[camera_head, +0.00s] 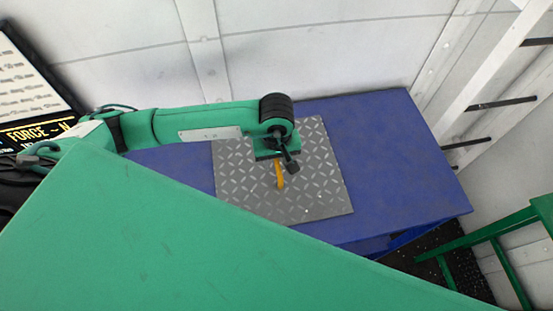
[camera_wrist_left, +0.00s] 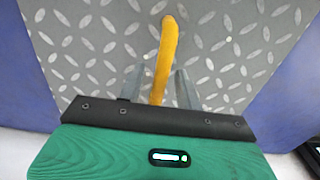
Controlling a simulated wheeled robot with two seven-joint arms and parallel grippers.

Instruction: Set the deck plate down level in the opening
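The deck plate (camera_head: 318,180) is a grey square with a raised diamond pattern. It appears to lie flat on a blue table (camera_head: 395,150), and it fills much of the left wrist view (camera_wrist_left: 235,60). A yellow handle (camera_head: 280,178) stands out near its middle. My left gripper (camera_head: 277,163) is over the handle. In the left wrist view, its two fingers (camera_wrist_left: 160,85) are apart on either side of the yellow handle (camera_wrist_left: 167,50), with gaps showing. I see no opening in these views. My right gripper is not in view.
Pale panelled walls (camera_head: 310,50) stand behind the table and to the right. A green railing (camera_head: 505,235) is at the lower right, beside dark floor. A dark sign (camera_head: 35,95) is at the far left. The table's right side is clear.

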